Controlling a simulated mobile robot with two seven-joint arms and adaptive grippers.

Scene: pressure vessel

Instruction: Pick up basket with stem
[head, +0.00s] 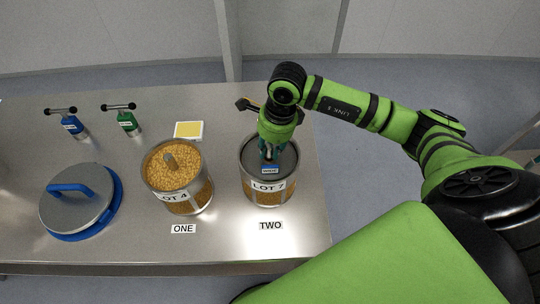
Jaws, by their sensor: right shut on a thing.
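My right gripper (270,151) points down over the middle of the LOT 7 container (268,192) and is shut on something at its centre. The held part, seemingly the stem of the basket, is mostly hidden by the gripper. The container's top shows as a flat grey disc (289,163), with a small blue label (270,170) in front of the gripper. Golden grains show through its side. It stands upright behind the TWO label (271,225). My left gripper is not in view.
To its left, the LOT 4 container (187,199) holds golden grains with a short stem in the middle, behind the ONE label (183,229).

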